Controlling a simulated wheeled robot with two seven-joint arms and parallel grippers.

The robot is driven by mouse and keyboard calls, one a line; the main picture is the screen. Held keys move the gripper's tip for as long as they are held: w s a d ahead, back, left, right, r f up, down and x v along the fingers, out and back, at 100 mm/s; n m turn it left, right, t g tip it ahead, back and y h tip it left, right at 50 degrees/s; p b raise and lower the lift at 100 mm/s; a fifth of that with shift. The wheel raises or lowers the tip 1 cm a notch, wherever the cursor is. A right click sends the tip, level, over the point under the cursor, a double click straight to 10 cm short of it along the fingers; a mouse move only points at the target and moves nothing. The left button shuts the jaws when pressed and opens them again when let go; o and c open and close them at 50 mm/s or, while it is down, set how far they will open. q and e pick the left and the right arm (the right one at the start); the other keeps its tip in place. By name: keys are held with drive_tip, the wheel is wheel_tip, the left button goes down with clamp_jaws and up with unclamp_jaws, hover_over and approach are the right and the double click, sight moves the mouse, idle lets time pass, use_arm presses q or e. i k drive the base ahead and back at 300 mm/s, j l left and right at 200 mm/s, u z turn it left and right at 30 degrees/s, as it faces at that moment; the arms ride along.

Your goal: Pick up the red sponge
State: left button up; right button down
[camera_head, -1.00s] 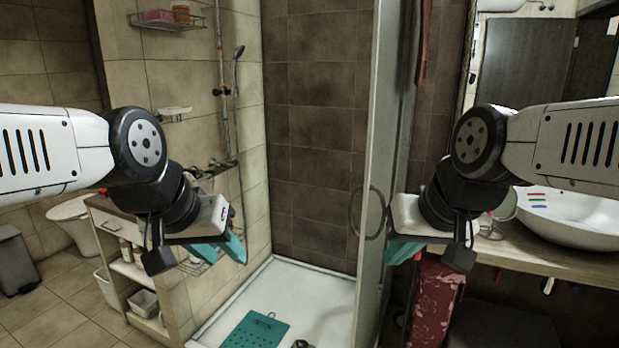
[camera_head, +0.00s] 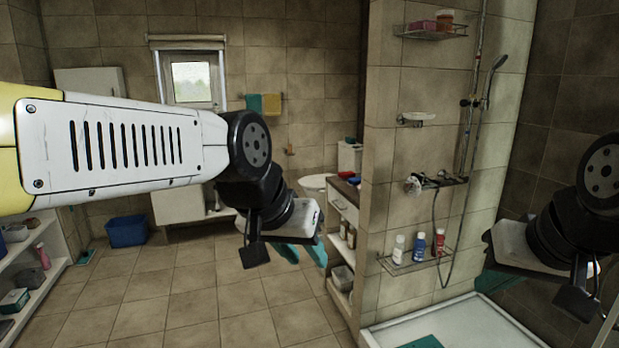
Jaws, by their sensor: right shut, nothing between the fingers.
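A small red object (camera_head: 346,175), possibly the red sponge, lies on top of the cabinet (camera_head: 346,207) beyond my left gripper; it is too small to be sure. My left gripper (camera_head: 301,253) hangs in mid-air in front of the cabinet's left side. Its teal fingers look apart, with nothing seen between them. My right gripper (camera_head: 495,279) is at the right, in front of the shower corner, shut and empty. Its fingers are partly hidden by its own body.
A blue object lies beside the red one. The shower wall (camera_head: 385,130) stands right of the cabinet, with a wire rack (camera_head: 408,262) of bottles. A pinkish-red item (camera_head: 422,25) sits on the upper shelf. A blue bin (camera_head: 126,231) stands at the back left; the tiled floor is open.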

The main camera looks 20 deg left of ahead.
sight(342, 175)
drive_tip(key=u, duration=0.3)
drive_tip(key=i+j+z, duration=0.2)
drive_tip(key=j, duration=0.35)
drive_tip(key=j+z, duration=0.25)
drive_tip(key=j, duration=0.35)
drive_tip(key=i+j+z, duration=0.2)
drive_tip(key=j, duration=0.4)
drive_tip(key=i+j, duration=0.25)
drive_tip(key=i, duration=0.35)
drive_tip(key=i+j+u, duration=0.1)
drive_tip(key=i+j, duration=0.15)
drive_tip(key=i, duration=0.3)
drive_tip(key=i+j, duration=0.2)
drive_tip(key=i, duration=0.4)
drive_tip(key=i+j+u, duration=0.1)
drive_tip(key=i, duration=0.5)
drive_tip(key=i+j, duration=0.25)
drive_tip(key=i, duration=0.35)
